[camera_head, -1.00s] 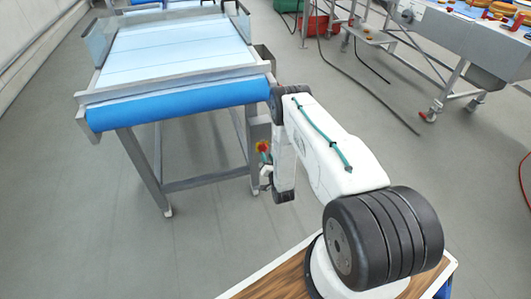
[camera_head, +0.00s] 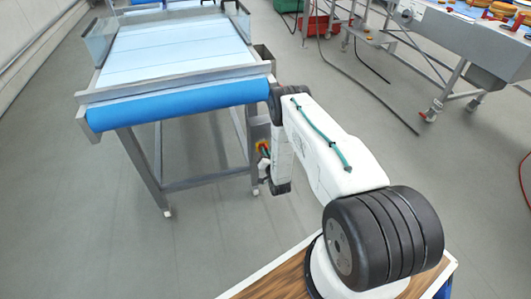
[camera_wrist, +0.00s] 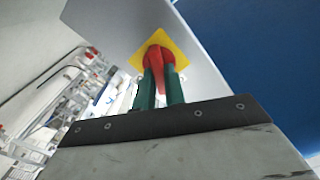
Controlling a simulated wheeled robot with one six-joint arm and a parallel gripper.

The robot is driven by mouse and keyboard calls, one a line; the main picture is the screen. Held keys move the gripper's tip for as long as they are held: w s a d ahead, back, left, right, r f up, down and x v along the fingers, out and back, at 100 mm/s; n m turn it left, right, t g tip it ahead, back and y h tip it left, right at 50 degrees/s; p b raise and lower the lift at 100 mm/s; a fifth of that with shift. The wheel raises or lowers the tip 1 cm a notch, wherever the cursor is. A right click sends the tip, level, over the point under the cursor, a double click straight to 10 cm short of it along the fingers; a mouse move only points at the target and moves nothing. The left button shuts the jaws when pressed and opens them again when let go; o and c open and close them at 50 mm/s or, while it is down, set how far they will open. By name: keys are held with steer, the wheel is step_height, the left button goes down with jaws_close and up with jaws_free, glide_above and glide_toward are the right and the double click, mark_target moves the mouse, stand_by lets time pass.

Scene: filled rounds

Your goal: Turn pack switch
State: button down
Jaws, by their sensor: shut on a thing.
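The pack switch is a red rotary knob (camera_wrist: 158,58) on a yellow square plate (camera_wrist: 183,43), fixed to a grey metal box (camera_wrist: 115,22). In the head view the red and yellow switch (camera_head: 262,146) shows small at the conveyor's right leg, partly covered by my gripper. My gripper's two green fingers (camera_wrist: 160,88) stand on either side of the knob's red handle in the wrist view and are shut on it. The handle looks tilted slightly from upright against the fingers. In the head view my gripper (camera_head: 263,158) is small and largely hidden by my arm.
The conveyor (camera_head: 180,50) with its blue end roller (camera_head: 180,105) stands left of my arm. Another table (camera_head: 480,45) with orange items is at the upper right. The grey floor between is mostly clear.

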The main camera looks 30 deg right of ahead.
steer(key=shift+n, duration=0.3)
steer(key=shift+a+n, duration=0.1)
steer(key=shift+n, duration=2.6)
steer(key=c, duration=1.5)
jaws_free()
steer(key=shift+o, duration=0.2)
steer(key=v, duration=0.7)
steer(key=shift+s, duration=0.4)
steer(key=shift+a, duration=0.1)
